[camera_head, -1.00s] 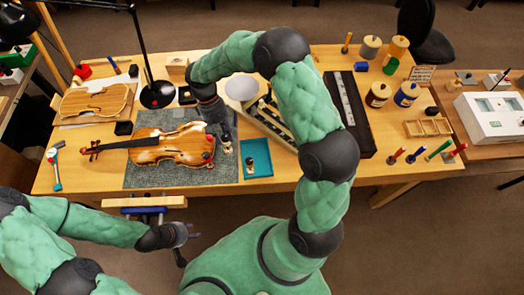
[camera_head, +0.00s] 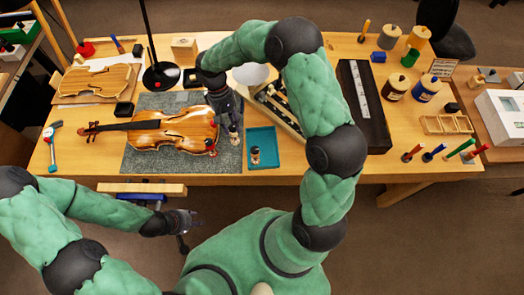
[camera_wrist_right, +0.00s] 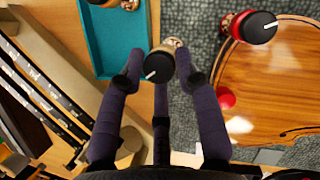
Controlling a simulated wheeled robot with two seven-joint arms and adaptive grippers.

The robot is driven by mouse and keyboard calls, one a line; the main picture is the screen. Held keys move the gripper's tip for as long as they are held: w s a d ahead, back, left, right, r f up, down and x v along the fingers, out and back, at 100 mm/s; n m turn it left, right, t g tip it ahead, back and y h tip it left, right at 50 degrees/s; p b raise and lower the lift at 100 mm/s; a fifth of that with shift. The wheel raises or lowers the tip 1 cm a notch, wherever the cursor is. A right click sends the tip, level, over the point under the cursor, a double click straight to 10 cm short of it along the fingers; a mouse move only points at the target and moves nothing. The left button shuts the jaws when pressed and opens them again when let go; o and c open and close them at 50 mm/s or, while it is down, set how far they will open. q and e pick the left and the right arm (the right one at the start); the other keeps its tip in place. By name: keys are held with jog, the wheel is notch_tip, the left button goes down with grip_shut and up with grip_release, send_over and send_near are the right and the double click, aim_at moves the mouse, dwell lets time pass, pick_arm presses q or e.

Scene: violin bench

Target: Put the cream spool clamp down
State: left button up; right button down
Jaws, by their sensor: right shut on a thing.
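The cream spool clamp (camera_wrist_right: 170,43), with a dark, white-marked knob, is between the fingers of my right gripper (camera_wrist_right: 158,82), which is shut on it. In the head view the held clamp (camera_head: 234,139) is above the grey mat, between the violin and the teal tray (camera_head: 262,133); I cannot tell whether it touches anything below.
The violin (camera_head: 165,133) lies on the grey mat (camera_head: 145,165), with a red spool clamp (camera_head: 211,147) at its right edge. A bench vise (camera_head: 145,190) is at the front edge.

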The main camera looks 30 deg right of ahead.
notch_tip(320, 180, down, 2)
jog(key=shift+f+b, duration=0.15)
jog(key=shift+b, duration=0.6)
jog(key=s+d+r+m+t+y+p, duration=0.2)
jog(key=s+d+r+m+t+p, duration=0.15)
jog(key=r+m, duration=0.7)
jog(key=s+d+r+m+t+y+p, duration=0.2)
jog(key=s+r+m+t+p, duration=0.3)
jog(key=m, duration=1)
notch_tip(320, 180, down, 16)
jog(key=w+g+b, duration=0.1)
jog(key=b, duration=1)
jog(key=shift+w+m+h+b, duration=0.2)
jog(key=shift+m+h+b, duration=0.1)
jog(key=shift+m+b, duration=0.15)
jog(key=shift+d, duration=0.1)
